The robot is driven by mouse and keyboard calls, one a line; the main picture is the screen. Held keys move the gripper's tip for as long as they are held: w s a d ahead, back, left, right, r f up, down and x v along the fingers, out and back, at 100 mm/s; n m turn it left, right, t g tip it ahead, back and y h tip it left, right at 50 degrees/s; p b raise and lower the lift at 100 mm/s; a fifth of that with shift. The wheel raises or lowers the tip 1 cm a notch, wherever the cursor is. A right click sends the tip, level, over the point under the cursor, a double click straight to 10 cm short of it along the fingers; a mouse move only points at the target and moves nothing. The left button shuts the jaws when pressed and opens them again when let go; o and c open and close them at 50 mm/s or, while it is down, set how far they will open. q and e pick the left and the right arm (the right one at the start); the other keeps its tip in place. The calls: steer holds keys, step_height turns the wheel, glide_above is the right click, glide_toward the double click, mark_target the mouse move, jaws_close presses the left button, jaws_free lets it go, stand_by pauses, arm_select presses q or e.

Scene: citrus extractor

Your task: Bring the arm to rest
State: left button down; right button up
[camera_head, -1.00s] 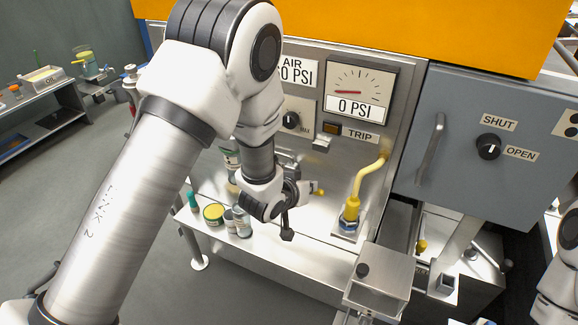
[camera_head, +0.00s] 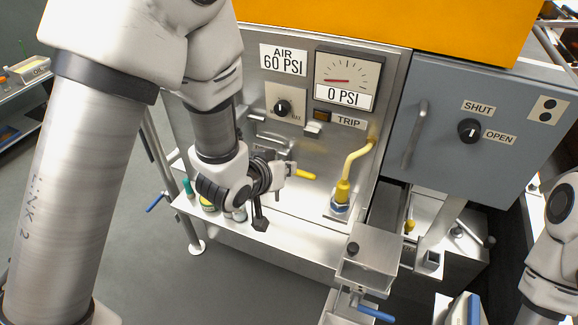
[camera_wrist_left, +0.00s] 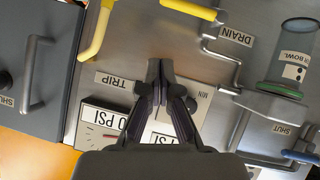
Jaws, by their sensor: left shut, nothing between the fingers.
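My left arm comes in from the left in the head view. Its wrist hangs above the steel ledge, in front of the control panel. My left gripper (camera_head: 287,168) is small and partly hidden by the wrist in that view. In the left wrist view its dark fingers (camera_wrist_left: 160,72) are together and empty, pointing at the panel beside the TRIP label (camera_wrist_left: 119,80). Part of the right arm (camera_head: 556,235) shows at the right edge of the head view; its gripper is out of frame.
The panel carries a pressure gauge (camera_head: 345,75), a knob (camera_head: 282,108) and a yellow pipe (camera_head: 358,160). A grey cabinet (camera_head: 445,165) with a handle stands to the right. Small jars stand on the ledge below the wrist. Grey floor lies open in front.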

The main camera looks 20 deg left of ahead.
arm_select(q)
steer(key=s+a+f+n+g+p, duration=0.1)
steer(key=s+f+g, duration=0.2)
steer(key=s+f, duration=0.45)
steer(key=s+a+f+g+p, duration=0.1)
steer(key=s+f+g, duration=0.3)
steer(key=f, duration=0.7)
steer(key=s+a+f+m+g+y, duration=0.1)
steer(key=s+f, duration=0.3)
steer(key=s, duration=0.4)
steer(key=s+a+f+g+y, duration=0.1)
steer(key=s+a+f+g, duration=0.1)
steer(key=s, duration=0.6)
steer(key=shift+a+f+m+g+p, duration=0.3)
steer(key=shift+f+m+g+p, duration=0.25)
steer(key=shift+f, duration=0.4)
